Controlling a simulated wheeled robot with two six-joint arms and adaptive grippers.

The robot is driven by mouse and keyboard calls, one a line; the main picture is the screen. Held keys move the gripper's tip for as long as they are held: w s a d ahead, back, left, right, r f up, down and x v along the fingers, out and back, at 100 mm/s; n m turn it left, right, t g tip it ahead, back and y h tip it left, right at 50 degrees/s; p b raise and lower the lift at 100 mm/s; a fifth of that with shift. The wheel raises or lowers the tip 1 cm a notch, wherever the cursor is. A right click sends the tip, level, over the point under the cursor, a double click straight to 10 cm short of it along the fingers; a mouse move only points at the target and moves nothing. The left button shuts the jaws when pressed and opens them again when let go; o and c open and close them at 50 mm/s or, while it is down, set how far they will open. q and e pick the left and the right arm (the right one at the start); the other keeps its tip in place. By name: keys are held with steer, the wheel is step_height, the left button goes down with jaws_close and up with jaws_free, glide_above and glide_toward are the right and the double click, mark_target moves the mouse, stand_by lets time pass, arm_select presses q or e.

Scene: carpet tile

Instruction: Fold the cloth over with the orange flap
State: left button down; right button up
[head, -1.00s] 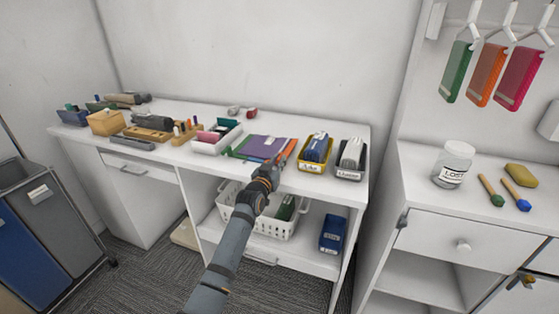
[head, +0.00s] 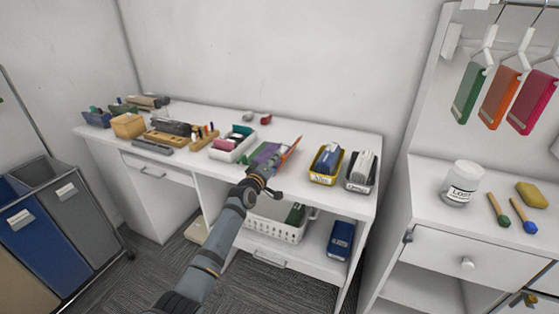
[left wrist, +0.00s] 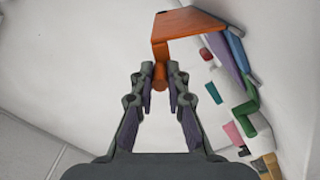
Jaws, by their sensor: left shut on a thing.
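The cloth (head: 266,153) lies on the white desk, with purple and green showing. Its orange flap (head: 289,149) stands tilted up at the cloth's right side. My left gripper (head: 268,171) is at the front of the cloth, low by the desk edge. In the left wrist view the orange flap (left wrist: 188,24) shows as a broad raised panel, with an orange rod-like piece between the fingertips. My left gripper (left wrist: 161,77) is shut on that piece. Part of the cloth is hidden behind the gripper in the head view. My right gripper is not in view.
A white tray (head: 222,155) stands left of the cloth. A yellow bin (head: 312,177) and a dark bin (head: 376,184) stand to the right. A white basket (head: 283,234) sits on the shelf below.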

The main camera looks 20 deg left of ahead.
arm_select(q)
steer(key=shift+a+n, duration=0.75)
steer(key=shift+n, duration=0.25)
steer(key=a+n, duration=0.2)
steer(key=shift+f+n+b, duration=0.2)
steer(key=shift+n+b, duration=0.1)
steer(key=shift+b, duration=0.1)
steer(key=shift+w+a+f+n+b, duration=0.1)
steer(key=shift+a+f+n+b, duration=0.15)
steer(key=shift+a+n, duration=0.35)
steer(key=shift+s+a+f+n+b, duration=0.1)
steer(key=shift+a+f+n+b, duration=0.2)
steer(key=shift+n, duration=0.65)
steer(key=shift+w+a+f+n+b, duration=0.1)
steer(key=shift+a+f+n+b, duration=0.25)
steer(key=shift+n, duration=0.4)
steer(key=shift+a, duration=0.1)
steer(key=c, duration=1.3)
jaws_free()
steer(key=shift+c, duration=0.2)
